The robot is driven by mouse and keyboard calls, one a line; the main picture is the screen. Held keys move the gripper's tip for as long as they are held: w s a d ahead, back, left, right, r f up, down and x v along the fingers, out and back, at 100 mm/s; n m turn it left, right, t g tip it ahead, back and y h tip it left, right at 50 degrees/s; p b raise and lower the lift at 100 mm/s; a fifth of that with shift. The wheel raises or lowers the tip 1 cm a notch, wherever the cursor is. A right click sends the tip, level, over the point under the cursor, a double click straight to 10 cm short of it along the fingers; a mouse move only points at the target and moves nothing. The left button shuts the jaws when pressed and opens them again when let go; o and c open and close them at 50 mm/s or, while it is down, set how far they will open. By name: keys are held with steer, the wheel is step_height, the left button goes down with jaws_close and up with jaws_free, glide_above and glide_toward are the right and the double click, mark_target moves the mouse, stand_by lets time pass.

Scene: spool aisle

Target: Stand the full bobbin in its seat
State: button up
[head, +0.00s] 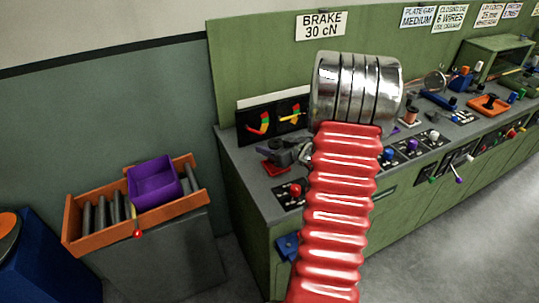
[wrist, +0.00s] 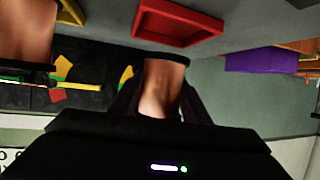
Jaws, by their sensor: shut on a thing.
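In the wrist view my gripper (wrist: 160,98) is shut on a copper-coloured bobbin (wrist: 161,84) with a dark flange. The dark jaws lie on both sides of it. A shallow red square tray (wrist: 177,24) lies beyond the bobbin, apart from it in the picture; the red tray also shows in the head view (head: 274,168), at the bench's left end. A second copper-coloured body (wrist: 28,30) with a dark flange stands at the upper left of the wrist view. In the head view the held bobbin cannot be made out clearly. I cannot tell which part is the seat.
A green bench (head: 410,185) with knobs and small parts runs to the right. A black panel with coloured gauges (head: 272,122) stands behind the tray. An orange crate (head: 95,238) with a purple bin (head: 153,183) is at the left. Grey floor is clear at lower right.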

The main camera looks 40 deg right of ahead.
steer(key=shift+f, duration=1.8)
steer(key=o, duration=1.3)
steer(key=shift+f, duration=0.1)
steer(key=shift+s+r, duration=0.2)
steer(key=v, duration=1.1)
steer(key=shift+s+r, duration=0.15)
steer(key=shift+s, duration=0.1)
